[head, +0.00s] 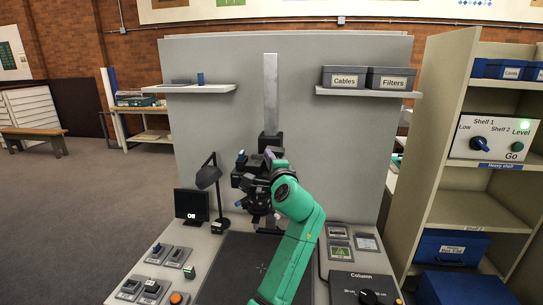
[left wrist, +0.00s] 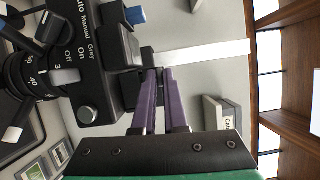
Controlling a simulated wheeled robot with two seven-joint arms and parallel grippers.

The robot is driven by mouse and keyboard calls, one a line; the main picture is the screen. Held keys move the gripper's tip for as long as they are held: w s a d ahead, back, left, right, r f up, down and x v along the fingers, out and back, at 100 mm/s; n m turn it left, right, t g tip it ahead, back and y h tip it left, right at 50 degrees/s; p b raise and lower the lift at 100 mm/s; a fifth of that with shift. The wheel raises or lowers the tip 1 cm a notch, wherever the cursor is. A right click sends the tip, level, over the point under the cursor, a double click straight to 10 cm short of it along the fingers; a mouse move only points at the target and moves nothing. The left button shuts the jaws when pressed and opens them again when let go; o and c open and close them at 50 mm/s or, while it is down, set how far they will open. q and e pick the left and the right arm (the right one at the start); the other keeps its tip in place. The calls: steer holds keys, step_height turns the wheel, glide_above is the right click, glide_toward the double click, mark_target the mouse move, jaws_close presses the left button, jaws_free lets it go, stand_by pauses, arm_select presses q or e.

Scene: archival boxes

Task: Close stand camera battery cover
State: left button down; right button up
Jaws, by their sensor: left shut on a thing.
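The stand camera (head: 250,183) is dark and sits on the light column (head: 270,90) above the bench. My left gripper (head: 270,153), with purple fingers, is at the camera's right side. In the left wrist view the fingertips (left wrist: 160,72) are shut on a small dark part against the camera body, apparently the battery cover. The fingers mostly hide it, so its angle cannot be told.
A desk lamp (head: 208,180) and a monitor reading "Off" (head: 191,205) stand left of the camera. Switch panels line the bench front. A "Column" control box (head: 365,290) is at front right. Shelves with "Cables" (head: 344,77) and "Filters" (head: 391,78) boxes hang behind.

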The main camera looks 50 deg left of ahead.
arm_select(q)
steer(key=shift+s+a+f+n, duration=0.1)
steer(key=shift+f+n, duration=0.05)
steer(key=shift+n, duration=0.35)
steer(key=c, duration=1)
jaws_free()
steer(key=shift+o, duration=0.2)
steer(key=b+v, duration=0.2)
steer(key=v, duration=1.2)
steer(key=shift+s+r+b, duration=0.2)
steer(key=shift+r+b, duration=0.1)
steer(key=shift+b, duration=0.1)
